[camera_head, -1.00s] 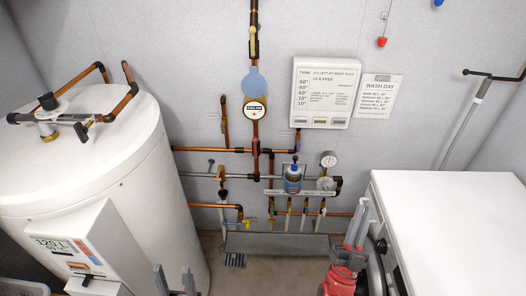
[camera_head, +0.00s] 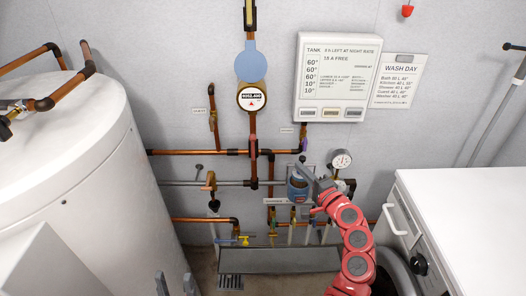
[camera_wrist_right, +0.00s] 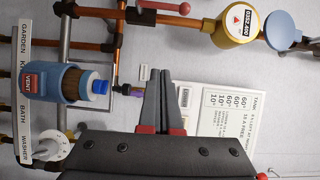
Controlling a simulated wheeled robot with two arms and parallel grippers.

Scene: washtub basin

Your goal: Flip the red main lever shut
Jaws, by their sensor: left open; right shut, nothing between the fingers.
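The red lever (camera_head: 253,148) sits on the vertical copper pipe below the round meter, lying roughly along the pipe. It also shows at the top edge of the right wrist view (camera_wrist_right: 163,6), partly cut off. My right gripper (camera_head: 309,176) is shut and empty, in front of the pipes, below and to the right of the lever and apart from it. Its closed fingers show in the right wrist view (camera_wrist_right: 163,105). My left gripper (camera_head: 175,284) is open and empty at the bottom edge, with only its fingertips in view.
A blue canister (camera_head: 297,186) stands beside my right gripper's fingers. A pressure gauge (camera_head: 341,160) is just right of it. The round meter (camera_head: 252,97) is above the lever. A white tank (camera_head: 70,170) fills the left, and a white cabinet (camera_head: 465,215) the right.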

